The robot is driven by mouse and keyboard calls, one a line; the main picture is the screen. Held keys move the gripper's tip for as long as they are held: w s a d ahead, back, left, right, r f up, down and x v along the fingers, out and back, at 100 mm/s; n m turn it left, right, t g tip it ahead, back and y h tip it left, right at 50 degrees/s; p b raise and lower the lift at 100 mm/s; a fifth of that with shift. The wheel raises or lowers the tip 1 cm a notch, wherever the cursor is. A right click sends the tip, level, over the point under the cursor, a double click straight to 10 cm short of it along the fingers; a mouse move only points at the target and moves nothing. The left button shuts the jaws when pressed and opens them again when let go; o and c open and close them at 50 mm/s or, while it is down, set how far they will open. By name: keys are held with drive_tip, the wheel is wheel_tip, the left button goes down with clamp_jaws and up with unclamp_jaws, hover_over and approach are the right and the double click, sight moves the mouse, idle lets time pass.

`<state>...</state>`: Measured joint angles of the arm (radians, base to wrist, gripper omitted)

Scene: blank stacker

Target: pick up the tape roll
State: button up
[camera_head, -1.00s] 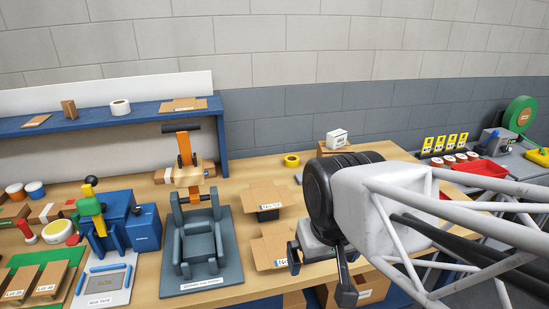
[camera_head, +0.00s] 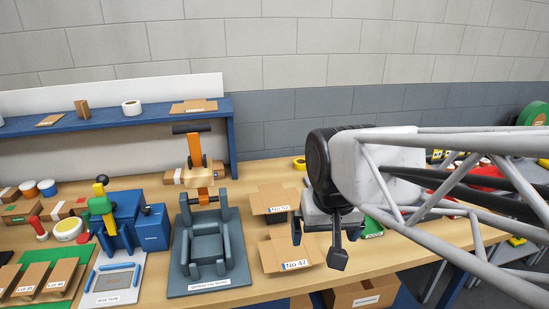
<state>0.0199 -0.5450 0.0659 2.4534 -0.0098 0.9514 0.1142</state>
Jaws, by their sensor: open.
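Several roll-shaped things show. A white tape roll (camera_head: 131,108) lies on the blue shelf at upper left. A yellow tape roll (camera_head: 299,163) lies towards the back of the table, partly hidden behind the black wrist of my arm. I cannot tell which one the task names. My gripper (camera_head: 319,243) points down, with its fingers apart and nothing visible between them. In the picture it is right of the open cardboard boxes and below the yellow roll; it touches neither roll.
Open cardboard boxes, No 52 (camera_head: 270,201) and No 47 (camera_head: 288,250), lie left of my gripper. A grey-blue fixture (camera_head: 216,243) and a blue machine (camera_head: 126,214) stand further left. A green item (camera_head: 372,227) is just right of my gripper. The back middle of the table is fairly clear.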

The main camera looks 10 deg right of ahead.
drive_tip(key=w+d+r+m, duration=0.1)
drive_tip(key=w+r+m, duration=0.1)
drive_tip(key=w, duration=0.7)
drive_tip(key=w+d+r+m, duration=0.2)
drive_tip(key=w, duration=0.7)
drive_tip(key=m+g, duration=0.2)
drive_tip(key=m, duration=1.1)
hover_over(302, 162)
wheel_tip(302, 162, down, 21)
drive_tip(key=shift+a+f, duration=0.1)
drive_tip(key=shift+a, duration=0.05)
drive_tip(key=shift+w+f, duration=0.2)
drive_tip(key=shift+f, duration=1.3)
